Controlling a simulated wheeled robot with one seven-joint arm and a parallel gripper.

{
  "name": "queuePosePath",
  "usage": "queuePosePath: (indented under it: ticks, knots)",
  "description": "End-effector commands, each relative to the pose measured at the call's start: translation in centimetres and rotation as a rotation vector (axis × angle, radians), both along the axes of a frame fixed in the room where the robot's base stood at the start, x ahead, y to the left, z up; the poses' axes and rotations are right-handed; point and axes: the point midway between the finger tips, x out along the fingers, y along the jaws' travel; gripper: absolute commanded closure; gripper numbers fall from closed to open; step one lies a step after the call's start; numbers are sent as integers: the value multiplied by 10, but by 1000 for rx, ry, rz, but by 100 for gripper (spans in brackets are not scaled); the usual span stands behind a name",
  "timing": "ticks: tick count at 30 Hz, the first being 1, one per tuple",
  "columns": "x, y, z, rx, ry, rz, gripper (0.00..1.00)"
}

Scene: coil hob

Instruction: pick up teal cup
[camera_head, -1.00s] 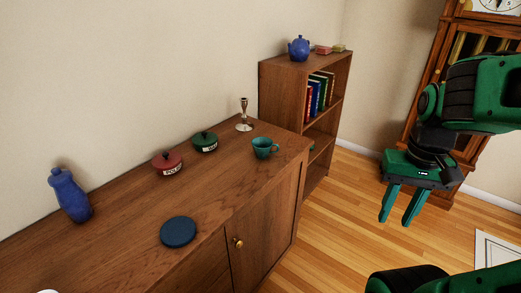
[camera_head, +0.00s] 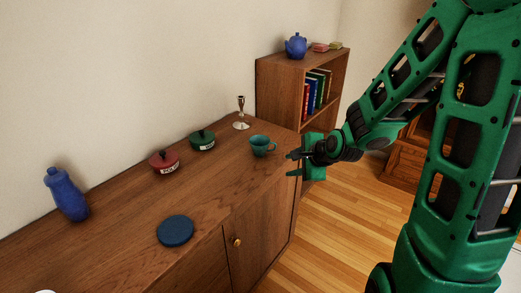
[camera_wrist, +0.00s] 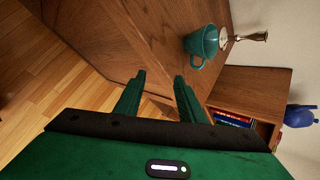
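The teal cup (camera_head: 260,146) stands upright near the right end of the wooden sideboard, its handle pointing right. My gripper (camera_head: 291,164) is just off the sideboard's right edge, to the right of the cup and apart from it. Its fingers are spread with nothing between them. In the wrist view the teal cup (camera_wrist: 202,42) lies beyond my open fingertips (camera_wrist: 158,76), up and to the right, with its handle side towards the gripper. Nothing hides the cup.
A candlestick (camera_head: 241,114) stands behind the cup. A green pot (camera_head: 202,141), a red pot (camera_head: 164,163), a blue disc (camera_head: 175,230) and a blue bottle (camera_head: 66,195) are further left. A bookshelf (camera_head: 280,88) with a blue teapot (camera_head: 296,46) stands behind my gripper.

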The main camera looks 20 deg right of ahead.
Motion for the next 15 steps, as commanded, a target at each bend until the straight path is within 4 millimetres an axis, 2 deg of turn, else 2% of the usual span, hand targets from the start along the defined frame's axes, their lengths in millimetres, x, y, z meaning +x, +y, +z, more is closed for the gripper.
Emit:
queuePosePath:
  ticks: [3,9,15]
  knots:
    - [29,28,0,290,-78,-167,64]
    - [58,51,16,678,-156,-373,64]
    - [72,57,23,827,-180,-448,64]
